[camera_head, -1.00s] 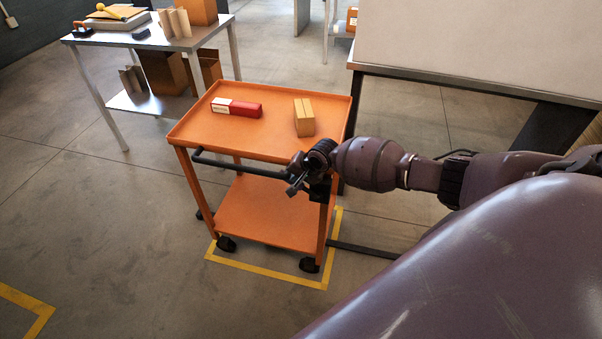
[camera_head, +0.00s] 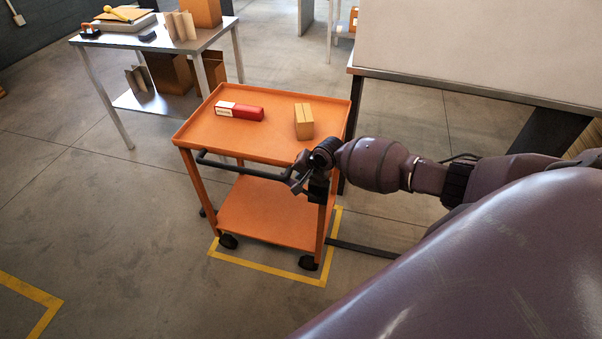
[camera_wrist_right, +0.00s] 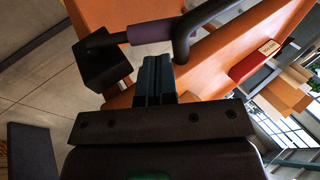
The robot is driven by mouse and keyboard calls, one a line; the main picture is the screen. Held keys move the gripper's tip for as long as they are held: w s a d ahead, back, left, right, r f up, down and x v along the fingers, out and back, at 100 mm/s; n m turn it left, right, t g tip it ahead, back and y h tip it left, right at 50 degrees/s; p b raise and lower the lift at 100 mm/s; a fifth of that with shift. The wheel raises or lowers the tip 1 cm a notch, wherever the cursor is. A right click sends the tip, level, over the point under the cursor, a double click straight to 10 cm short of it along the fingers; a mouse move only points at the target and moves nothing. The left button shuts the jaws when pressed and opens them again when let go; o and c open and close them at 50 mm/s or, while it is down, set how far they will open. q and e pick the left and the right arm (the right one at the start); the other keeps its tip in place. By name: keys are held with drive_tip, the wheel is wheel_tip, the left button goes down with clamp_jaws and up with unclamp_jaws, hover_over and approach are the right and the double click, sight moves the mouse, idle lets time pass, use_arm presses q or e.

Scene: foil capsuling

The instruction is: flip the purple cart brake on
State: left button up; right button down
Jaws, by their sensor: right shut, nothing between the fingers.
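The orange cart (camera_head: 225,143) stands ahead of me with a black push handle (camera_head: 245,171) along its near side. In the right wrist view, the cart brake shows as a dark lever with a purple sleeve (camera_wrist_right: 150,32), beside a black block (camera_wrist_right: 101,64) and the bent end of the handle. My right gripper (camera_head: 297,181) is at the handle's right end. Its fingers (camera_wrist_right: 154,68) are shut and empty, just below the purple sleeve in the wrist view; I cannot tell whether they touch it. In the head view the gripper hides the brake. My left gripper is out of view.
A red-and-white box (camera_head: 240,111) and a cardboard box (camera_head: 304,121) lie on the cart's top tray. Yellow floor tape (camera_head: 265,268) runs around the cart. A metal table (camera_head: 100,40) stands at the back left, and a large pale worktop (camera_head: 480,50) at the right.

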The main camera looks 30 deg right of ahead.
drive_tip(key=p+v, duration=0.1)
drive_tip(key=v, duration=0.8)
drive_tip(key=shift+d, duration=0.15)
